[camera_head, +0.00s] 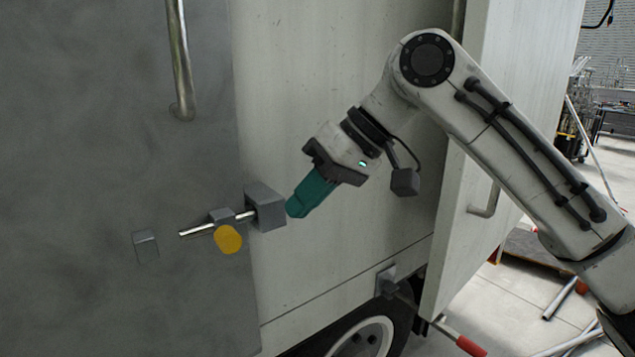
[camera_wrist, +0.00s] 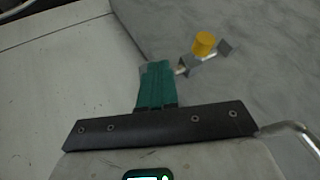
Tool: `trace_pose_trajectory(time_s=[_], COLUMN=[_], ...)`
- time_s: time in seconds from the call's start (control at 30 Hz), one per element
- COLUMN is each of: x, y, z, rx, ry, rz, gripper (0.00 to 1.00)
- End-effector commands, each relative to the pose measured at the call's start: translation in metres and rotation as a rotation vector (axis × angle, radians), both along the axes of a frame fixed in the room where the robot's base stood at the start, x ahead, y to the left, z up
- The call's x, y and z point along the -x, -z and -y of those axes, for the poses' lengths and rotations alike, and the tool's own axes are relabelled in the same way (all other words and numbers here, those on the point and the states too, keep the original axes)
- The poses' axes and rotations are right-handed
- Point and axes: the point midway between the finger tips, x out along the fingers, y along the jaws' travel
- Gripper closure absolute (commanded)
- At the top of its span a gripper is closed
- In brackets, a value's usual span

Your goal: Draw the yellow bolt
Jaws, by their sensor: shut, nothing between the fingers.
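The yellow bolt knob (camera_head: 228,239) sits on a silver rod (camera_head: 205,228) on the grey door panel of the truck. The rod passes through a small grey bracket and into a larger grey block (camera_head: 266,207) at the panel's right edge. In the wrist view the yellow knob (camera_wrist: 204,43) is ahead and to the right of the fingers. My gripper (camera_head: 296,208), with green fingers, is shut and empty, just right of the grey block. In the wrist view my gripper (camera_wrist: 156,68) hides much of that block. I cannot tell whether the fingertips touch it.
A separate small grey block (camera_head: 145,246) is on the panel left of the rod. A vertical metal handle (camera_head: 179,60) is above. An open white door (camera_head: 497,120) stands at the right, beside my arm. A red-handled lever (camera_head: 470,346) is low by the wheel (camera_head: 362,338).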

Motion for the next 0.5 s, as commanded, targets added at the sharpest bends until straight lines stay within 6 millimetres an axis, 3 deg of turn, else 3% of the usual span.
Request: trace_pose_trajectory(time_s=[0.23,0.5], x=[-0.002,0.017], y=[0.037,0.026], z=[-0.031,-0.057], rx=[0.001,0.0], ry=[0.0,0.0], rz=[-0.001,0.002], gripper=[1.0,1.0])
